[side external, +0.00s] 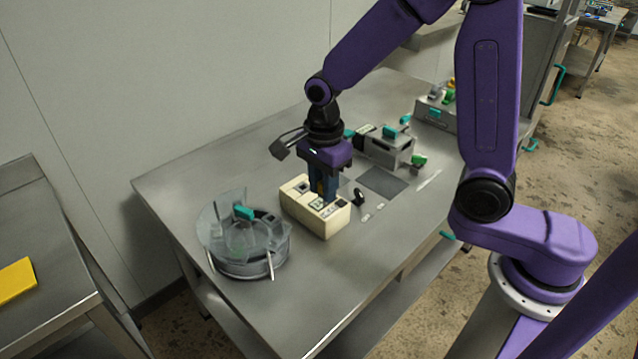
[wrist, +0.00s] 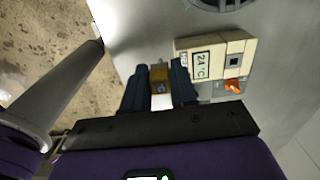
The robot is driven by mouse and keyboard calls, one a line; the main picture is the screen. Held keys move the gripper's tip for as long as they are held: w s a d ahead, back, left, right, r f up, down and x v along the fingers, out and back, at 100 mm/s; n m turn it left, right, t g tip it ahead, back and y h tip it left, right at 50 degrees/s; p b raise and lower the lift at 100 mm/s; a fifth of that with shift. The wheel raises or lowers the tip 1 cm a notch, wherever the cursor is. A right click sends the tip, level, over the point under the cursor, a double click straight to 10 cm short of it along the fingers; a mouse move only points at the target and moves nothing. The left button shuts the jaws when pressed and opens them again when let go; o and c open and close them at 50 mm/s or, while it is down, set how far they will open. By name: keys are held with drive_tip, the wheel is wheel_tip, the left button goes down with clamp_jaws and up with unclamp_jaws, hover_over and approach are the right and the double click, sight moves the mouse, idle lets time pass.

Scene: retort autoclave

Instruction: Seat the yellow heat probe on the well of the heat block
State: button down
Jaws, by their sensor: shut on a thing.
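The heat block is a cream box (side external: 335,222) on the steel table. In the wrist view the heat block (wrist: 188,45) shows a "24°C" display, a dark square and an orange knob, to the right of my fingers. My gripper (side external: 323,195) points down over the block in the side view. In the wrist view my gripper (wrist: 157,88) is shut on the yellow heat probe (wrist: 159,75), whose yellow-brown body shows between the dark blue fingers. The probe's lower end and the well are hidden, so I cannot tell whether they touch.
A round metal vessel with clear panels (side external: 240,265) stands left of the block. A grey machine (side external: 388,147) with teal and green parts stands behind, near a dark flat patch (side external: 382,181). A small black part (side external: 359,197) lies right of the block. The table's front right is clear.

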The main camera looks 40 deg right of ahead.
drive_tip(key=w+d+f, duration=0.3)
drive_tip(key=w, duration=0.4)
drive_tip(key=w+d+f, duration=0.3)
drive_tip(key=w+d, duration=0.1)
drive_tip(key=w, duration=0.4)
drive_tip(key=shift+d+f, duration=0.25)
drive_tip(key=shift+f, duration=0.1)
drive_tip(key=shift+f, duration=2.25)
idle(2.4)
drive_tip(key=shift+c, duration=2.1)
unclamp_jaws()
drive_tip(key=shift+r, duration=0.15)
